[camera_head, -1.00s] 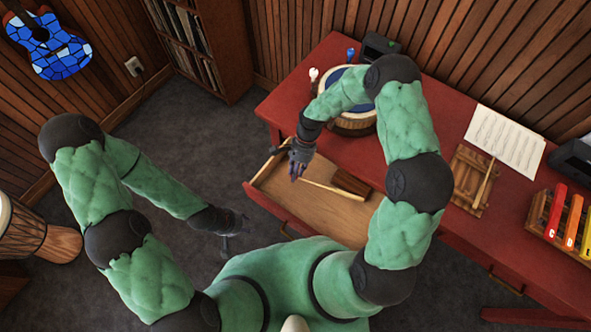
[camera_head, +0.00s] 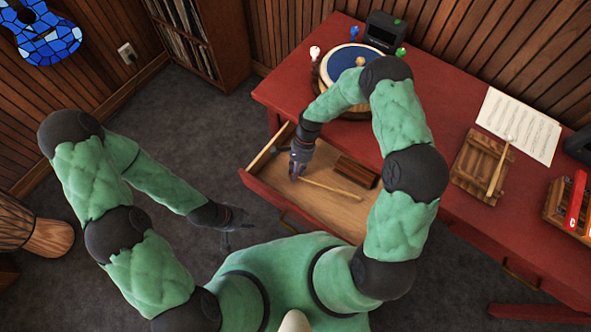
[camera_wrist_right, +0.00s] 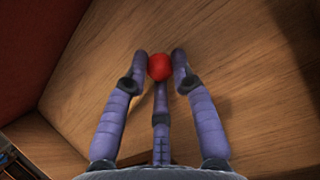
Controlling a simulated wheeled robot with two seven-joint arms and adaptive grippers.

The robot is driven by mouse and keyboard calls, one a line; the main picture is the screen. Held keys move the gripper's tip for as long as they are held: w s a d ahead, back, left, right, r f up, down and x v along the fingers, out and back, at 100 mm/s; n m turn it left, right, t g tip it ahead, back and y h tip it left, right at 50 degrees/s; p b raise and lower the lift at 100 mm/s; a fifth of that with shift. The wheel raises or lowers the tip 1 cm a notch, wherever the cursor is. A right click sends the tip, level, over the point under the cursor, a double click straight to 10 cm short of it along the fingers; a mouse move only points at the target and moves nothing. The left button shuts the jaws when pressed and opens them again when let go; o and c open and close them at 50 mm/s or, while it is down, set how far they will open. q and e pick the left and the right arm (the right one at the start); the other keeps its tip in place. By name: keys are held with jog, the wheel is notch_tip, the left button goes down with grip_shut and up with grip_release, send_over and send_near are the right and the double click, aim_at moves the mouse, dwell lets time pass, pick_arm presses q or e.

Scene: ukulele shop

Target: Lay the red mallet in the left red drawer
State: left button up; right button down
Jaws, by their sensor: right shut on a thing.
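The red mallet's round red head (camera_wrist_right: 160,66) shows between the fingertips of my right gripper (camera_wrist_right: 160,70) in the right wrist view. My right gripper (camera_head: 297,176) is shut on it inside the pulled-out left red drawer (camera_head: 280,205), near its left end. The mallet's pale wooden handle (camera_head: 335,189) runs to the right from the fingers, over the drawer floor. I cannot tell whether the mallet touches the floor. My left gripper (camera_head: 228,232) hangs dark and small left of the drawer, away from the mallet; its fingers are unclear.
A dark wooden block (camera_head: 355,172) lies in the drawer behind the handle. On the red table (camera_head: 440,95) stand a drum (camera_head: 350,60), a wooden tray with a beater (camera_head: 478,170), sheet music (camera_head: 518,125) and a xylophone (camera_head: 575,205). Grey carpet (camera_head: 190,120) is free at left.

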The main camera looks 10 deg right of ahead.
jog(key=shift+f, duration=0.15)
jog(key=c, duration=1)
grip_release()
jog(key=shift+o, duration=0.2)
jog(key=v, duration=1.2)
